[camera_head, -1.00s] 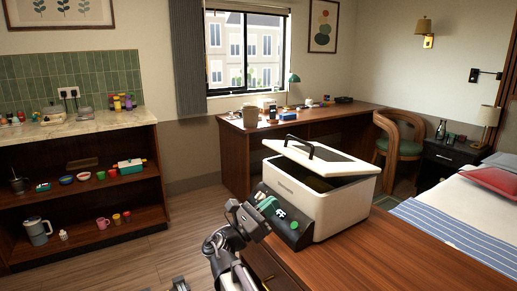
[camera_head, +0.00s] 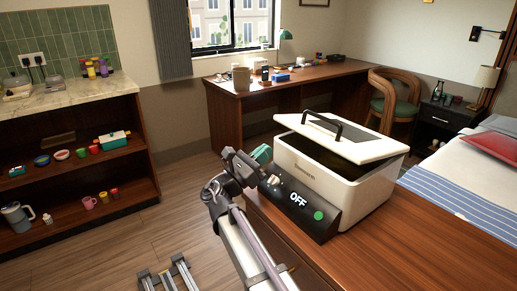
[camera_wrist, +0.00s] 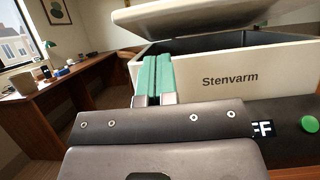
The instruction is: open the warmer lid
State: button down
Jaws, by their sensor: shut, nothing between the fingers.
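The warmer (camera_head: 345,192) is a white box marked "Stenvarm" on the wooden counter. Its lid (camera_head: 365,150), white with a dark panel and a black handle (camera_head: 322,126), is partly raised and tilted. A dark gap shows between lid and box, and in the wrist view the lid (camera_wrist: 200,14) hangs above the box's front rim. My gripper (camera_head: 261,154) is at the warmer's front left corner. In the wrist view its green fingers (camera_wrist: 153,75) are together and empty, in front of the box and below the lid. Whether they touch the box, I cannot tell.
The warmer's black control panel (camera_head: 290,206) reads "OFF" and has a green button (camera_head: 318,216). A desk (camera_head: 300,84) with small items stands behind, and a bed (camera_head: 465,170) is at right.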

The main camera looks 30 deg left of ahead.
aim_at(286, 122)
jog(key=w+r+p, duration=0.1)
jog(key=w+r, duration=0.1)
jog(key=w+d+r+p, duration=0.1)
jog(key=r+p, duration=0.1)
jog(key=w+d+r+p, duration=0.1)
jog(key=w+r+p, duration=0.1)
jog(key=shift+w, duration=0.3)
jog(key=shift+w+d+r+p, duration=0.15)
jog(key=shift+r+p, duration=0.1)
jog(key=shift+p, duration=0.1)
